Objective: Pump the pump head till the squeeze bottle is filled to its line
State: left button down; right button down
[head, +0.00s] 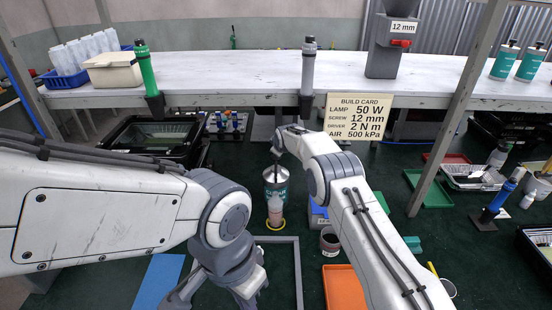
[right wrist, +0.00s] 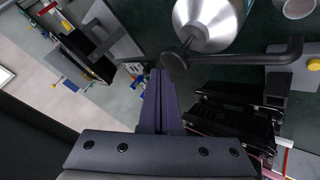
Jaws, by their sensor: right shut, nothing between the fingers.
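The metal pump bottle with a teal label (head: 276,188) stands upright on the dark green bench. Its silver shoulder (right wrist: 212,22) and dark round pump head (right wrist: 175,61) with a long spout show in the right wrist view. The pinkish translucent squeeze bottle (head: 275,210) stands in front of it on a yellow ring; its fill level and line are too small to read. My right gripper (right wrist: 156,74) is shut and empty, its tips close beside the pump head; contact cannot be told. My left gripper (head: 215,293) is low at the front, fingers apart, partly cut off by the frame.
A grey frame outline (head: 298,272) and blue mat (head: 158,280) lie at the front. An orange tray (head: 345,288) and dark cup (head: 330,241) are right of the squeeze bottle. A build card (head: 358,117) hangs from the white shelf (head: 225,72) behind. A post (head: 455,110) stands right.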

jog(key=shift+s+f+b, duration=0.15)
jog(key=shift+f+b, duration=0.85)
jog(key=shift+f, duration=0.6)
dwell(1.1)
jog(key=shift+r, duration=0.2)
jog(key=shift+r+p, duration=0.4)
jog(key=shift+r, duration=1.1)
jog(key=shift+r, duration=0.15)
jog(key=shift+r+p, duration=1.3)
jog(key=shift+r, duration=1.2)
